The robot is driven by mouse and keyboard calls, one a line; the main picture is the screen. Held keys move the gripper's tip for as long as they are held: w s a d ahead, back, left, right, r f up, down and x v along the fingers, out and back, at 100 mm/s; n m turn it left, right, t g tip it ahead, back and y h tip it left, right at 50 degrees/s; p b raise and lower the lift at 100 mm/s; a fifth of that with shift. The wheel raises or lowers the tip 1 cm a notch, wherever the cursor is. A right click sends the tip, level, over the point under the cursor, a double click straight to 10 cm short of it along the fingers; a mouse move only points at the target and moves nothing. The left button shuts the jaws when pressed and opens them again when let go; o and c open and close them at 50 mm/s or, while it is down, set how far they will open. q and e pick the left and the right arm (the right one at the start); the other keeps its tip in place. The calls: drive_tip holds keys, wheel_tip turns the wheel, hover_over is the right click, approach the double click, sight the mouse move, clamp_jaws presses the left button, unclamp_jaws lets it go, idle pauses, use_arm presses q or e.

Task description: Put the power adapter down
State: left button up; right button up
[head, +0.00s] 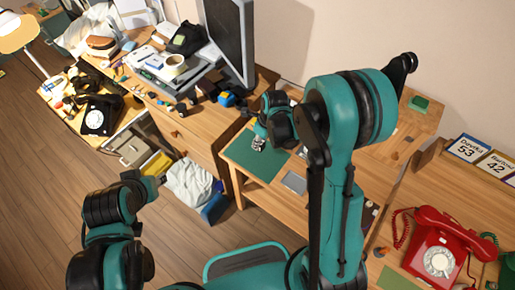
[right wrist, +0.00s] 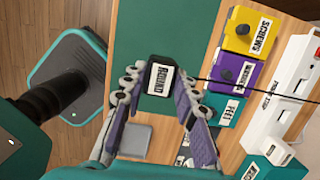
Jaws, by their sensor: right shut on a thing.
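The power adapter (right wrist: 160,76) is a small black block with a white label that reads like "ROUND". A thin black cord runs from it to the right. My right gripper (right wrist: 162,92) is shut on it, with the purple-grey fingers on either side. In the right wrist view it is over the green mat (right wrist: 170,25); I cannot tell whether it touches the mat. In the head view my right gripper (head: 259,143) is small over the green mat (head: 245,158), and the adapter cannot be made out.
Right of the mat stand a yellow screws bin (right wrist: 240,38), a purple bin (right wrist: 228,74) and a teal feet bin (right wrist: 227,109). A white power strip (right wrist: 285,95) lies beyond. A grey plate (right wrist: 135,139) is near the mat. A red dial phone (head: 438,250) stands at right.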

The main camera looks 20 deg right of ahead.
drive_tip(key=shift+w+a+f, duration=0.35)
drive_tip(key=shift+w+f, duration=0.1)
drive_tip(key=shift+w, duration=0.1)
wheel_tip(320, 180, down, 3)
drive_tip(key=shift+f+b, duration=0.15)
drive_tip(key=shift+b, duration=0.65)
drive_tip(key=shift+f, duration=0.3)
drive_tip(key=shift+f, duration=0.1)
drive_tip(key=o, duration=0.8)
drive_tip(key=shift+o, duration=0.2)
